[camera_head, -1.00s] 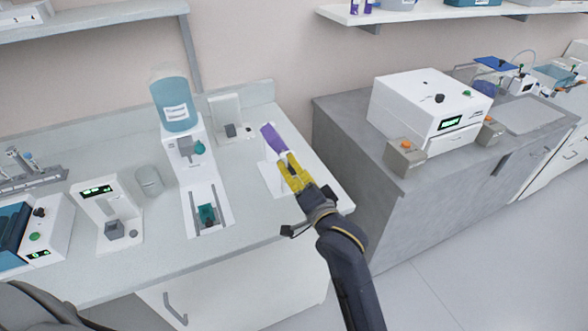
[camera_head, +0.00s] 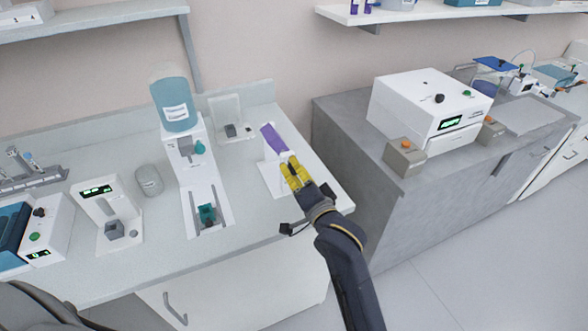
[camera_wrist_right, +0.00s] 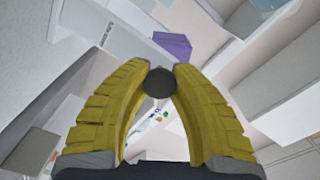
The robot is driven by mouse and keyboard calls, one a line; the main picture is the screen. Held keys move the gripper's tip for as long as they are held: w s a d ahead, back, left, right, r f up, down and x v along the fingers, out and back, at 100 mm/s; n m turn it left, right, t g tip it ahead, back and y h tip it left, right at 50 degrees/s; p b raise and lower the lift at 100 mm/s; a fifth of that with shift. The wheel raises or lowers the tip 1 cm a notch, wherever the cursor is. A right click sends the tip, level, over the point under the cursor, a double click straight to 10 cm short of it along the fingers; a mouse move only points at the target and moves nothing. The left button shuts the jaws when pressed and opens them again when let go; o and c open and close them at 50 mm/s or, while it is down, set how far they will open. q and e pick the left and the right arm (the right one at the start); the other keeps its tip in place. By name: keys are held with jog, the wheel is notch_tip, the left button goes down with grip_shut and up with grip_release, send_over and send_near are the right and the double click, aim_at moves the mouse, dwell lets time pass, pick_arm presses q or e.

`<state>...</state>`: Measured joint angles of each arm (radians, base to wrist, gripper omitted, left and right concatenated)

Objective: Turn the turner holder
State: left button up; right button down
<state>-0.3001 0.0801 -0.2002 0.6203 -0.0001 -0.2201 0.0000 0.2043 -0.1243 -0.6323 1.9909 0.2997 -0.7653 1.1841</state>
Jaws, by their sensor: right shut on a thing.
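The turner holder is a white stand (camera_head: 271,178) with a purple piece (camera_head: 273,138) on top, at the right end of the white bench in the head view. The purple piece is tilted, sloping down to the right. It also shows in the right wrist view (camera_wrist_right: 174,46). My right gripper (camera_head: 287,163) has yellow fingers. They are shut on a dark round knob (camera_wrist_right: 159,81) in front of the white part of the stand. The fingers hide part of the stand in the head view. My left gripper is not in view.
Left of the stand is a white dispenser with a blue bottle (camera_head: 175,104) and a teal piece (camera_head: 207,213) at its base. A grey cylinder (camera_head: 149,180) stands farther left. A white machine (camera_head: 428,112) sits on the grey counter to the right, across a gap.

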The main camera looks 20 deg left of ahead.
jog(key=shift+n, duration=0.3)
jog(key=n, duration=0.6)
jog(key=shift+f+n, duration=0.1)
jog(key=shift+n, duration=0.3)
jog(key=n, duration=1)
jog(key=shift+d+n, duration=0.1)
jog(key=shift+n, duration=0.3)
jog(key=n, duration=0.4)
jog(key=shift+n, duration=0.3)
jog(key=n, duration=0.3)
jog(key=shift+n, duration=2.1)
